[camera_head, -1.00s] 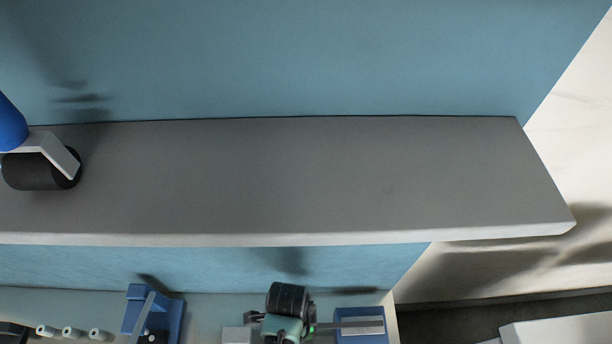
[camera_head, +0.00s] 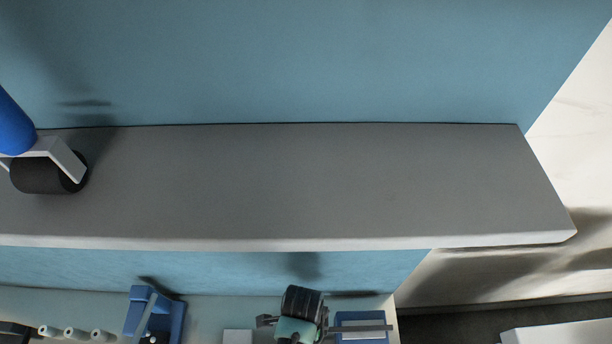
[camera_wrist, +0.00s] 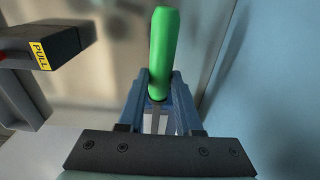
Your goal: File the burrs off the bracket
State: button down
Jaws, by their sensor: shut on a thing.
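In the wrist view my gripper (camera_wrist: 158,84) has two blue fingers, one on each side of a green-handled tool (camera_wrist: 163,45), apparently the file. The fingers are shut on it near the lower end of the handle. A narrow grey strip shows below the handle between the fingers. In the head view my wrist is at the bottom edge, left of a blue fixture (camera_head: 347,320) crossed by a grey bar; the fingertips and green handle are not visible there. I cannot make out the bracket or its burrs in either view.
A grey shelf (camera_head: 320,190) spans the head view above the work surface. A black roller (camera_head: 42,174) and a blue object (camera_head: 14,125) are at its left. A blue stand (camera_head: 150,312) and several pale cylinders are lower left. A dark block labelled PULL (camera_wrist: 45,45) is left of my gripper.

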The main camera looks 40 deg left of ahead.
jog(key=shift+w+d, duration=0.6)
jog(key=shift+d, duration=0.25)
jog(key=shift+s+a+p, duration=0.35)
jog(key=shift+s+a, duration=0.4)
jog(key=shift+a, duration=0.4)
jog(key=shift+s+a, duration=0.1)
jog(key=shift+s+a, duration=0.6)
jog(key=shift+a, duration=0.25)
jog(key=shift+w+d, duration=0.75)
jog(key=shift+d, duration=0.3)
jog(key=shift+w+d, duration=0.75)
jog(key=shift+d, duration=0.3)
